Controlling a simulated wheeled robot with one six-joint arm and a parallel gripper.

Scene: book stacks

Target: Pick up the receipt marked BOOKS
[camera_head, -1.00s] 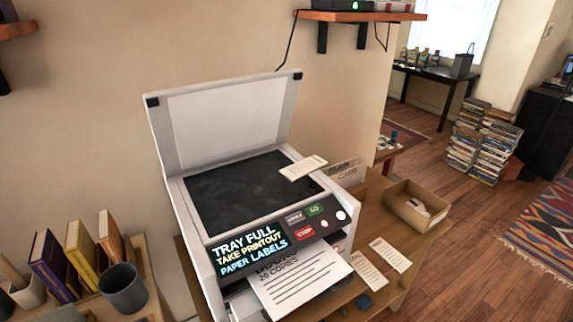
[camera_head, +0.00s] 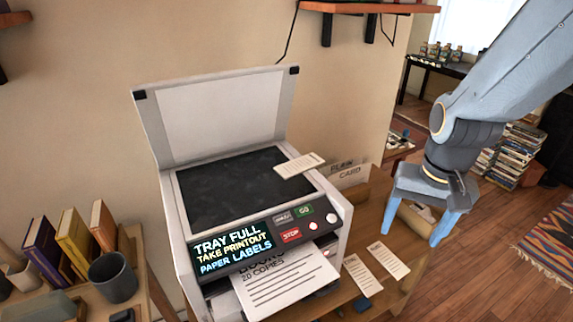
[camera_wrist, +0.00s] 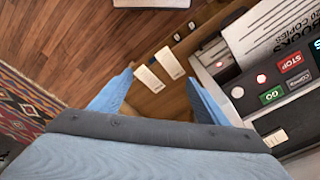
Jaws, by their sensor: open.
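Two narrow white receipts lie side by side on the wooden table right of the copier: a left one (camera_head: 362,275) and a right one (camera_head: 388,261). Their headings are too small to read. A third slip (camera_head: 300,164) lies on the copier glass, its print also unreadable. A larger sheet (camera_head: 284,283) in the output tray reads BOOKS 20 COPIES, its heading partly under the panel. My gripper (camera_head: 417,228) is open and empty, right of the receipts, in front of the cardboard box. In the wrist view the two receipts (camera_wrist: 149,79) (camera_wrist: 169,63) show between my open fingers (camera_wrist: 158,82).
The copier (camera_head: 335,215) stands with its lid (camera_head: 215,120) raised; its screen reads TRAY FULL, TAKE PRINTOUT, PAPER LABELS. A card marked PLAIN CARD (camera_head: 348,174) stands behind. A side shelf at left holds books (camera_head: 75,235) and a grey mug (camera_head: 113,277).

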